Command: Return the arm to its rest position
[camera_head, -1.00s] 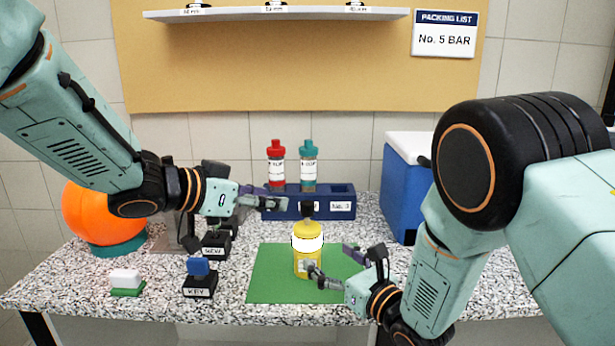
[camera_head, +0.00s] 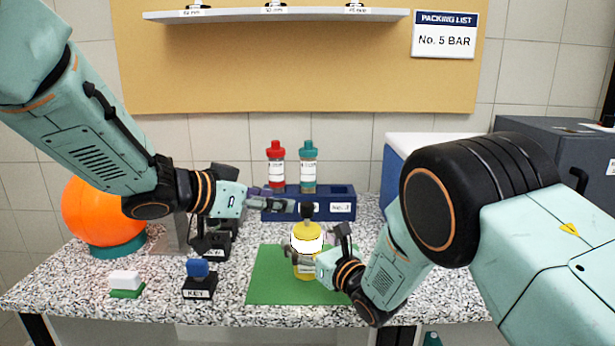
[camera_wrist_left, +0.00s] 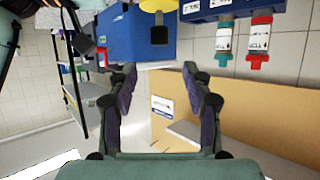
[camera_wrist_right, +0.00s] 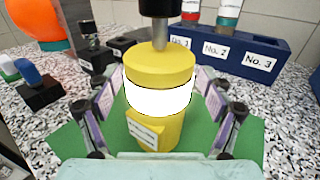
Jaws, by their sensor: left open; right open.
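My left gripper (camera_head: 268,202) is open and empty above the table, in front of the blue rack (camera_head: 335,205). In the left wrist view its two fingers (camera_wrist_left: 160,95) stand apart with nothing between them. My right gripper (camera_head: 312,258) is open at the yellow bottle (camera_head: 308,237), which stands upright on the green mat (camera_head: 265,285). In the right wrist view the yellow bottle (camera_wrist_right: 160,75) is between the spread fingers (camera_wrist_right: 160,105), with gaps on both sides. The bottle has a blank white band and a black top.
Red-capped and teal-capped bottles (camera_head: 277,165) stand in the rack. An orange ball-shaped thing (camera_head: 100,213), a blue-topped key block (camera_head: 198,280) and a white-and-green block (camera_head: 126,283) are at left. A blue box (camera_head: 390,170) and dark grey case (camera_head: 560,160) are at right.

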